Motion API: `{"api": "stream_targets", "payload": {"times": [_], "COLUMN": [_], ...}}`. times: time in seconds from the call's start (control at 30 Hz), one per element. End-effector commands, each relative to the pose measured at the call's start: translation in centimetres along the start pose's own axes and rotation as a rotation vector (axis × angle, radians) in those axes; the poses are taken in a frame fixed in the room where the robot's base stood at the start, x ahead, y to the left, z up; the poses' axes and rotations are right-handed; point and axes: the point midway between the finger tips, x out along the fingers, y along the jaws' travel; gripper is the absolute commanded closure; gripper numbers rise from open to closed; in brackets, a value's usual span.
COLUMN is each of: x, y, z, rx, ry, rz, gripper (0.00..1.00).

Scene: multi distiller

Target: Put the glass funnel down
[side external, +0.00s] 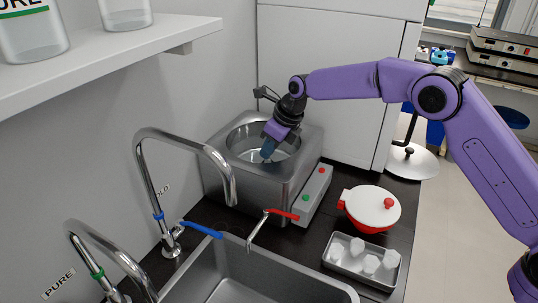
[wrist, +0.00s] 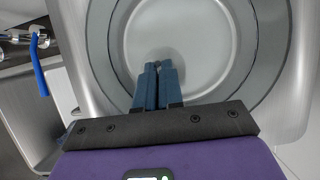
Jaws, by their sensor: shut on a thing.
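My gripper (side external: 267,155) points down into the round opening of a square steel bath (side external: 225,175). In the wrist view its two blue fingers (wrist: 158,72) are close together, shut on the glass funnel (wrist: 205,45). The funnel is clear and hard to tell from the pale round bottom of the bath. A pale, see-through shape of it shows beside the fingers in the side view (side external: 282,152). The exact grip point and whether the funnel touches the bath are not clear.
A control box (side external: 314,196) with red and green buttons fronts the bath. Taps (side external: 185,145) and a sink (side external: 250,285) are nearer. A red-and-white lidded bowl (side external: 371,208) and a tray (side external: 335,262) of white pieces stand right. A shelf (side external: 110,55) overhangs left.

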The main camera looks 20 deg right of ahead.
Motion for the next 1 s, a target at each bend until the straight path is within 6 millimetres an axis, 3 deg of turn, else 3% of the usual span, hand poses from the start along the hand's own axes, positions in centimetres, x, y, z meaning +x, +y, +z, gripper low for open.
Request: {"api": "stream_targets", "payload": {"times": [0.17, 0.53, 0.6, 0.63, 1.0], "x": [2.0, 2.3, 2.3, 2.3, 1.9], "y": [0.0, 0.0, 0.0, 0.0, 0.0], "z": [-0.9, -1.0, -1.0, -1.0, -0.8], "rx": [-0.001, 0.000, 0.000, 0.000, 0.000], "ry": [0.002, 0.001, 0.001, 0.001, -0.001], "rz": [0.001, 0.001, 0.001, 0.001, 0.000], "gripper": [1.00, 1.00, 0.74, 0.67, 0.67]}}
